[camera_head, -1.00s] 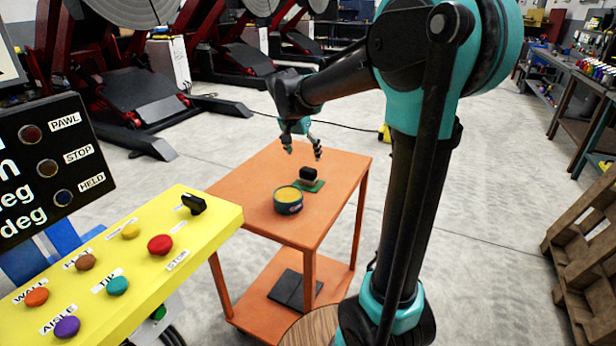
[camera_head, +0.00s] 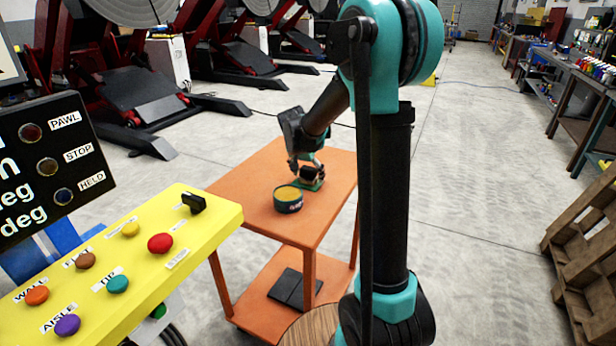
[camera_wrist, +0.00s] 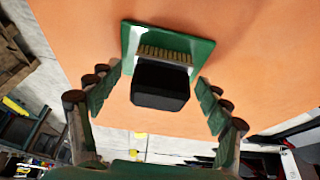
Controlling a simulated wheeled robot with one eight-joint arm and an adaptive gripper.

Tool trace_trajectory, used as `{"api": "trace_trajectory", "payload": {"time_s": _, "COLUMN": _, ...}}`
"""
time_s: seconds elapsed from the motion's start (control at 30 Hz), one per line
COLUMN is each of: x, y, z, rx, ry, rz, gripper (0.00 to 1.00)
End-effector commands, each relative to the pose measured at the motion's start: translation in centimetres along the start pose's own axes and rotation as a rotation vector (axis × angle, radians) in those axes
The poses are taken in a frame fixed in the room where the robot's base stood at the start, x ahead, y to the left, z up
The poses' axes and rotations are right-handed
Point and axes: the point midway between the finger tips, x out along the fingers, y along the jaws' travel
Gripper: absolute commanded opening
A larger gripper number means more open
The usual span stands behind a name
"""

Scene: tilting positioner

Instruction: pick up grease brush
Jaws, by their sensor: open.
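The grease brush (camera_wrist: 160,84) has a black block-like handle and a row of tan bristles. In the wrist view it is on a green pad (camera_wrist: 203,47) on the orange cart top. My gripper (camera_wrist: 158,95) is open, with one finger on each side of the black handle and a gap on both sides. In the head view my gripper (camera_head: 306,172) is down at the brush and partly hides it. The green pad shows there around the fingers.
A round tin (camera_head: 288,200) with yellow grease stands on the orange cart (camera_head: 252,186), close to the brush on its near left side. A yellow control panel (camera_head: 140,250) with several buttons is at the left front. A wooden pallet (camera_head: 588,240) is at the right.

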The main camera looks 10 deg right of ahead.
Motion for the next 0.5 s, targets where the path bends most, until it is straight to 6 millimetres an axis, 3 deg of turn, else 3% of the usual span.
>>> {"api": "trace_trajectory", "payload": {"time_s": 0.23, "x": 0.12, "y": 0.01, "z": 0.02, "rx": -0.001, "ry": 0.0, "rz": 0.0, "gripper": 0.76}}
{"api": "trace_trajectory", "payload": {"time_s": 0.5, "x": 0.1, "y": 0.0, "z": 0.03, "rx": -0.001, "ry": 0.0, "rz": 0.0, "gripper": 0.43}}
